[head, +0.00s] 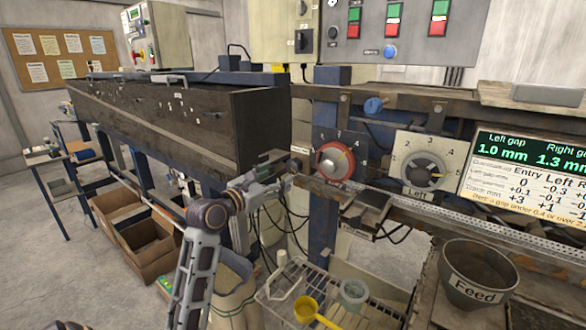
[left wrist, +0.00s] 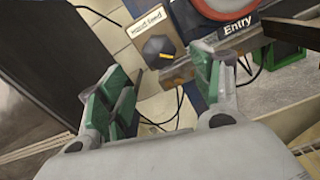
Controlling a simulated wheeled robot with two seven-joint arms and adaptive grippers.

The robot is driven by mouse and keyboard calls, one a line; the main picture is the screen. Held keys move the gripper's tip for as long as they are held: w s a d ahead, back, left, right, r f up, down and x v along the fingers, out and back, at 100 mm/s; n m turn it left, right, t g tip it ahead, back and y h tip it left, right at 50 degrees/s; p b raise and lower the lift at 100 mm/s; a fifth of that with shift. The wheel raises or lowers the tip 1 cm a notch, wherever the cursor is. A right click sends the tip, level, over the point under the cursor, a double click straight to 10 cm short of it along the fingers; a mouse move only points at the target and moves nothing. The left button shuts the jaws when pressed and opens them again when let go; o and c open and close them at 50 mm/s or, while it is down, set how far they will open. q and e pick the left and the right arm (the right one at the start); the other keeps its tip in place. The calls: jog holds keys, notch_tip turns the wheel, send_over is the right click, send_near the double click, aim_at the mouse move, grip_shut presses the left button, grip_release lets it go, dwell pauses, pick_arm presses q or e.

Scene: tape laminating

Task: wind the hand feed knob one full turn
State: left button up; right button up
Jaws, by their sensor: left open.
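The hand feed knob (left wrist: 157,46) is dark and faceted with a yellow mark, on a beige plate labelled "Hand feed" in the left wrist view. The yellow mark is at the knob's lower right. My left gripper (left wrist: 164,72) is open, with its green-padded fingers apart and nothing between them. The knob lies ahead of the fingertips, roughly in line with the gap; I see no contact. I cannot make out the knob there.
The red Entry dial (head: 335,161) and the Left dial (head: 423,172) are on the machine front. A dark bracket (head: 367,208) juts out below them. A wire rack (head: 275,293) with a yellow scoop (head: 306,309) stands below. The Feed bucket (head: 479,275) is at right.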

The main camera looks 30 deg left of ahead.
aim_at(291, 169)
pick_arm(q)
jog(key=w, duration=0.7)
jog(key=shift+d, duration=0.3)
jog(key=shift+w+d+p, duration=0.1)
jog(key=shift+w+p, duration=0.2)
jog(key=shift+w, duration=0.7)
jog(key=c, duration=0.8)
jog(key=shift+c, duration=1.3)
pick_arm(e)
jog(key=shift+s+a+r, duration=0.2)
jog(key=shift+s+a, duration=0.1)
jog(key=shift+s, duration=0.35)
jog(key=shift+s+a+r, duration=0.15)
jog(key=shift+s+a, duration=0.1)
jog(key=shift+s, duration=0.35)
